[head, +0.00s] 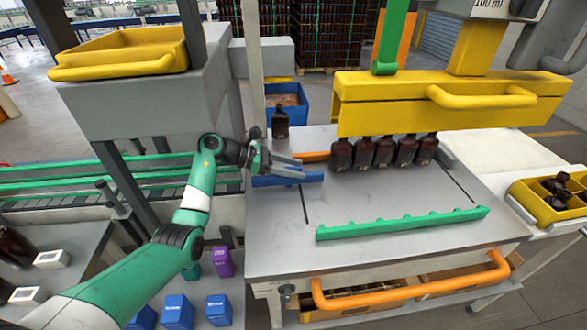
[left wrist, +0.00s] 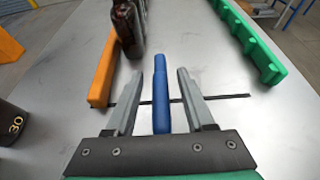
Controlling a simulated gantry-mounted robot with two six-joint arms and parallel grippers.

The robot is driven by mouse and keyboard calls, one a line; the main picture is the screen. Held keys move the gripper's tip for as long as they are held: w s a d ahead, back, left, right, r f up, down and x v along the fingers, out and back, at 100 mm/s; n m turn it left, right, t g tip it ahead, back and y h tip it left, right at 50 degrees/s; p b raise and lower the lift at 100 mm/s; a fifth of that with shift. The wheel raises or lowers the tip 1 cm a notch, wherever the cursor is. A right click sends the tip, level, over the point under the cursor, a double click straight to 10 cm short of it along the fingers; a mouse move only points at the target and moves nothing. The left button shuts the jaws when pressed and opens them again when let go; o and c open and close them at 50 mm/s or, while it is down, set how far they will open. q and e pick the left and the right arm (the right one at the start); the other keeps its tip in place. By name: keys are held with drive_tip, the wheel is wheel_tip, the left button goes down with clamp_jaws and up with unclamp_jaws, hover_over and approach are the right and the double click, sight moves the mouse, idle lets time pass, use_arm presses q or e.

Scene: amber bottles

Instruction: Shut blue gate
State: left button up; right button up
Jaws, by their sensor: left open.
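The blue gate (head: 290,180) is a short blue bar lying across the left part of the grey table top, over the line of a dark slot. In the left wrist view the blue gate (left wrist: 161,90) runs straight ahead between my two fingers. My left gripper (head: 300,168) is open, with a finger on each side of the gate and a visible gap on both sides. The wrist view also shows the left gripper's spread fingers (left wrist: 172,85). My right gripper is not in view.
Several amber bottles (head: 382,153) stand in a row under a yellow guard (head: 450,98). An orange bar (left wrist: 103,70) lies left of the gate in the wrist view. A green notched rail (head: 400,223) lies in front. The table between is clear.

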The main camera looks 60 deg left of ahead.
use_arm(q)
clamp_jaws()
idle(1.4)
